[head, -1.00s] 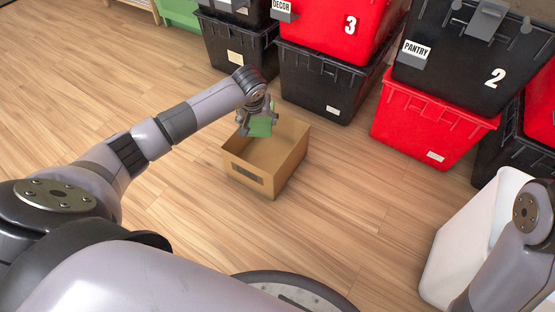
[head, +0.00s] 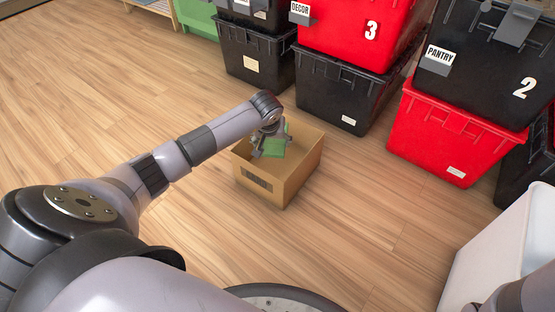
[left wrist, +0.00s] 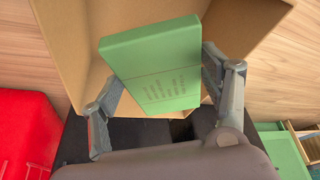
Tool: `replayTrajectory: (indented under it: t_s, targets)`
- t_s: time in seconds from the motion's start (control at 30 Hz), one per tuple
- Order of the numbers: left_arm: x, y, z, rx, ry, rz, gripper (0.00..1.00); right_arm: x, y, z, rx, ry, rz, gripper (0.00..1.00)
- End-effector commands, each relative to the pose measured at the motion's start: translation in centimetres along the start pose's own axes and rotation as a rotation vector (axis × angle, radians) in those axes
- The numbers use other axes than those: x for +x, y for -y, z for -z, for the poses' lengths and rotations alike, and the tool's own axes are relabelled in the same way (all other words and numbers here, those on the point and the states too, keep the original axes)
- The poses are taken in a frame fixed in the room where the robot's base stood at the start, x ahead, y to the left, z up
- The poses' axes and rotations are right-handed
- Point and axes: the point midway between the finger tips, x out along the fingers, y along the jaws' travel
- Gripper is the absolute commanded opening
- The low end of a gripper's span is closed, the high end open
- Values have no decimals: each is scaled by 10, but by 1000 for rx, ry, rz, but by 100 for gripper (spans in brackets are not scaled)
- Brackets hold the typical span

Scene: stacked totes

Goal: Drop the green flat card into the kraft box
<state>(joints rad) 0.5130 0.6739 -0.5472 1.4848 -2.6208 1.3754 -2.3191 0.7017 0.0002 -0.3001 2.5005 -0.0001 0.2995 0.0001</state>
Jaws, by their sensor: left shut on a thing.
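The green flat card (head: 275,147) is held in my left gripper (head: 270,146), over the open top of the kraft box (head: 265,184). In the left wrist view the card (left wrist: 158,62) is a thin green slab with printed lines, tilted between the two fingers of the left gripper (left wrist: 160,95). The kraft box (left wrist: 75,30) lies behind and below it there, with its walls around the card. The box stands open on the floor. My right gripper is not in view; only part of my right arm shows at the lower right.
Black totes (head: 340,93) and red totes (head: 447,138) stand stacked behind and to the right of the box. A white bin (head: 490,245) stands at the lower right. The wooden floor (head: 110,95) left of the box is clear.

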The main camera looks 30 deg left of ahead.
Motion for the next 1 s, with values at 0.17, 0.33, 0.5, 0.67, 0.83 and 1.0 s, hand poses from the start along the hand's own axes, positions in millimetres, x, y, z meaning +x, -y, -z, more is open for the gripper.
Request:
replayTrajectory:
  t_s: [0.17, 0.33, 0.5, 0.67, 0.83, 1.0]
  targets:
    - [0, 0, 0, 0, 0, 0, 72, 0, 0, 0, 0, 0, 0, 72]
    - [0, 0, 0, 0, 0, 0, 84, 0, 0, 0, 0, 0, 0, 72]
    - [0, 0, 0, 0, 0, 0, 94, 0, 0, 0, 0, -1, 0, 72]
    - [0, 0, 0, 0, 0, 0, 94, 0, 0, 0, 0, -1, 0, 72]
    - [-2, 0, 0, 0, 0, 0, 94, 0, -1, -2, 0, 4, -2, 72]
    - [-20, 0, 2, 2, -5, 0, 94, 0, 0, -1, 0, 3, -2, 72]
